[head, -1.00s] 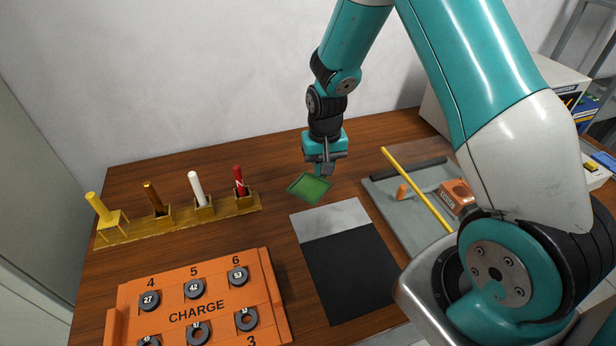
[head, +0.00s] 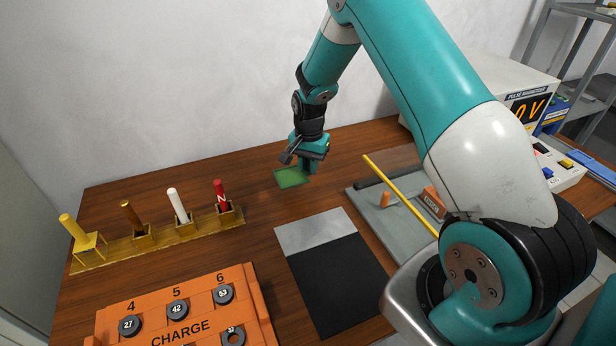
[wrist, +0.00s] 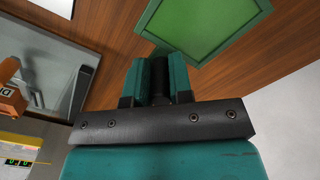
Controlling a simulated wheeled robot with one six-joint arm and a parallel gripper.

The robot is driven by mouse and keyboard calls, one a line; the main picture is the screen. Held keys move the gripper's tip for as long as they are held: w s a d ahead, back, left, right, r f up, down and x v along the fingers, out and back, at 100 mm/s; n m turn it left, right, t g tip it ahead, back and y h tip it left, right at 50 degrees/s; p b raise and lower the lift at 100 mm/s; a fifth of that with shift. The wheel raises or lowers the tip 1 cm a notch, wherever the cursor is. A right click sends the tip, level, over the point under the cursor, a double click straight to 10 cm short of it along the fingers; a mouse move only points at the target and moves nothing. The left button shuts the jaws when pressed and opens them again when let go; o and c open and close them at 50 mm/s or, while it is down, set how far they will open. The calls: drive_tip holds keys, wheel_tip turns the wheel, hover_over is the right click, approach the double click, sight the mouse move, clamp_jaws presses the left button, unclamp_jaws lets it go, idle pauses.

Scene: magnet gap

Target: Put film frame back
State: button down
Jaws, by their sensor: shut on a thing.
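The wrist view shows the green film frame (wrist: 200,25) just beyond the closed fingers (wrist: 163,75). The exact grip point is partly hidden by the fingers, and I cannot tell how high the frame is above the table.
A grey and black mat (head: 330,265) lies in front. A wooden rack (head: 160,240) with yellow, brown, white and red sticks stands left. An orange CHARGE tray (head: 185,320) is front left. A grey board (head: 395,215) with a yellow rod (head: 400,195) lies right; a pulse magnetizer (head: 515,90) stands behind.

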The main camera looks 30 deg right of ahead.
sight(309, 188)
drive_tip(key=shift+f+p, duration=0.3)
drive_tip(key=shift+f, duration=2.45)
drive_tip(key=shift+f, duration=0.2)
drive_tip(key=c, duration=1)
unclamp_jaws()
drive_tip(key=shift+r, duration=0.1)
wheel_tip(309, 188, up, 12)
drive_tip(key=shift+a+r+b, duration=0.15)
drive_tip(key=shift+b, duration=1.05)
drive_tip(key=s+a+r+n+y, duration=0.2)
drive_tip(key=s+a+r+n, duration=0.8)
drive_tip(key=s+a+r, duration=0.6)
drive_tip(key=s+a+n, duration=0.2)
drive_tip(key=s, duration=0.3)
drive_tip(key=s+a+r+n+y, duration=0.1)
drive_tip(key=s+a+n, duration=0.1)
drive_tip(key=s+n, duration=0.1)
drive_tip(key=s+a+r+n+y, duration=0.1)
drive_tip(key=s+a+n, duration=0.1)
drive_tip(key=s, duration=0.4)
drive_tip(key=shift+s+a+r+n, duration=0.1)
drive_tip(key=shift+s+a+n, duration=0.25)
drive_tip(key=shift+n, duration=0.35)
